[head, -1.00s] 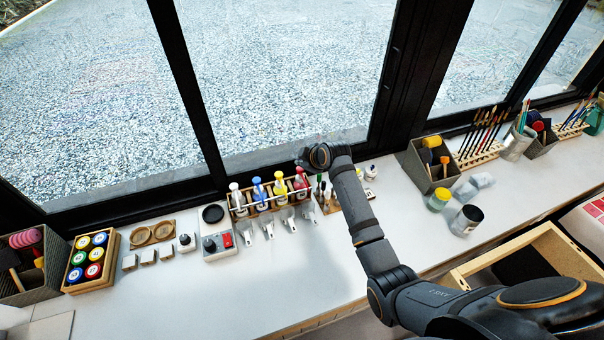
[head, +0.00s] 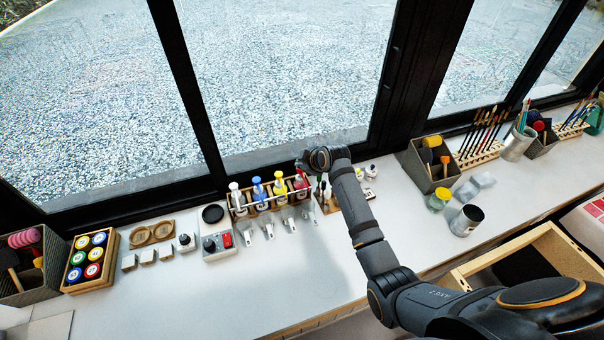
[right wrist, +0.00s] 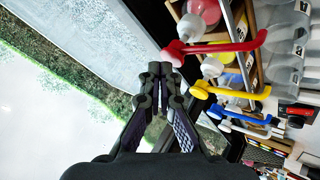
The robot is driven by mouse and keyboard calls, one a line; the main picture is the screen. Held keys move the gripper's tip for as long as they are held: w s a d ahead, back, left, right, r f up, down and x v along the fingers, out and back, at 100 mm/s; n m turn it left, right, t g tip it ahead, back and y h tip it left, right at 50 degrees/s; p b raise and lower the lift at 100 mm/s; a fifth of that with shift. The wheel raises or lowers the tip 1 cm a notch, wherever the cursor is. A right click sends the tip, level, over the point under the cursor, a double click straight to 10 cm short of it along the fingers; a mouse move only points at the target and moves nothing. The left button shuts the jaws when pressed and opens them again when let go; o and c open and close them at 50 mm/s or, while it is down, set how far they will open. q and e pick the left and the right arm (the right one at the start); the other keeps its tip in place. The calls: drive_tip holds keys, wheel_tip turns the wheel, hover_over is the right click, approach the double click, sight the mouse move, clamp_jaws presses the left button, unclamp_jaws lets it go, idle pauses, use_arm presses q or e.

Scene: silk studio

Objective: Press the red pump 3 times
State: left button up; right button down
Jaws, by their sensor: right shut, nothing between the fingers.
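The red pump (head: 299,180) is at the right end of a row of pump bottles in a wooden rack by the window. In the head view my right wrist is above and just right of the red pump, and the fingers are hard to make out. My left gripper is in neither view.
Yellow (head: 279,188), blue (head: 258,193) and white (head: 236,199) pumps stand left of the red one in the rack. Small clear scoops (head: 288,219) lie in front. The window frame (head: 240,172) is close behind. The front of the counter (head: 200,295) is clear.

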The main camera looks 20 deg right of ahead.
drive_tip(key=shift+f+b, duration=0.35)
drive_tip(key=shift+f, duration=0.4)
idle(0.4)
drive_tip(key=shift+r+p, duration=1.25)
drive_tip(key=shift+r, duration=0.1)
drive_tip(key=shift+r, duration=0.1)
drive_tip(key=shift+r+p, duration=0.3)
drive_tip(key=shift+p, duration=0.1)
wheel_tip(320, 180, up, 4)
drive_tip(key=p, duration=0.3)
drive_tip(key=shift+r, duration=0.6)
idle(0.5)
